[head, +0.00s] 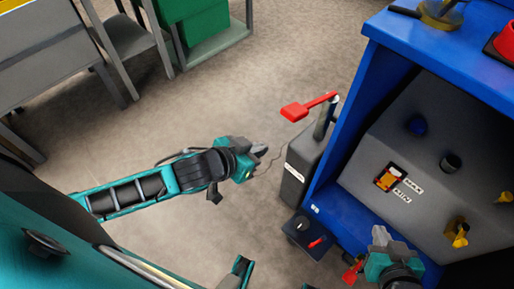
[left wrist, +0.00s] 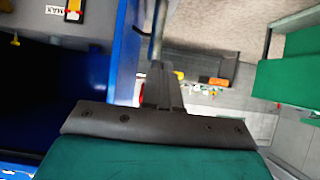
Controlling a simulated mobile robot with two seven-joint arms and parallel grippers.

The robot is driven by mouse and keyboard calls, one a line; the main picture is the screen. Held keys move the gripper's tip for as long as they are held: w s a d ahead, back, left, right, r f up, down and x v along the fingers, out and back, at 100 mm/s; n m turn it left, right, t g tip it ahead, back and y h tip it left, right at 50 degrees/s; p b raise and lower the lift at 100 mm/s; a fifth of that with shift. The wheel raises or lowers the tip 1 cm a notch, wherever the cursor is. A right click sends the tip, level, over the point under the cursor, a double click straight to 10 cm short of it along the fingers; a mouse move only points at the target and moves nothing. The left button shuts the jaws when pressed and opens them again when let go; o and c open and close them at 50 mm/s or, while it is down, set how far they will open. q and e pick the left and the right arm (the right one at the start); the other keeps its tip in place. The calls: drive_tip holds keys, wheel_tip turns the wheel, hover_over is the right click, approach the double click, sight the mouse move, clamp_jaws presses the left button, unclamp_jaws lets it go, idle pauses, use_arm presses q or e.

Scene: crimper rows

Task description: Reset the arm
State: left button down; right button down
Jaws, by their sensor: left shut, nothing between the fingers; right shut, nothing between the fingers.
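My left gripper (head: 262,152) is shut and empty. It hangs over the bare floor at the end of my teal and black left arm, left of the dark grey box (head: 298,170) with the red lever (head: 308,106). In the left wrist view its dark closed fingers (left wrist: 160,84) point up the picture with nothing between them. My right gripper (head: 379,238) is shut and empty at the lower right, in front of the blue machine (head: 366,95) and its sloped grey panel (head: 400,125).
The panel carries a small red and yellow switch (head: 388,178) and knobs. A small dark box with a red handle (head: 316,243) sits by the machine's lower edge. Green bins (head: 195,22) and a grey table (head: 50,65) stand at the back left. The middle floor is clear.

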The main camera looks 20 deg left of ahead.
idle(0.3)
use_arm(q)
drive_tip(key=s+a+f+n+y+p, duration=0.2)
drive_tip(key=s+a+p, duration=0.1)
drive_tip(key=s, duration=0.4)
drive_tip(key=shift+s+f, duration=0.25)
drive_tip(key=shift+d, duration=0.1)
drive_tip(key=shift+d, duration=0.1)
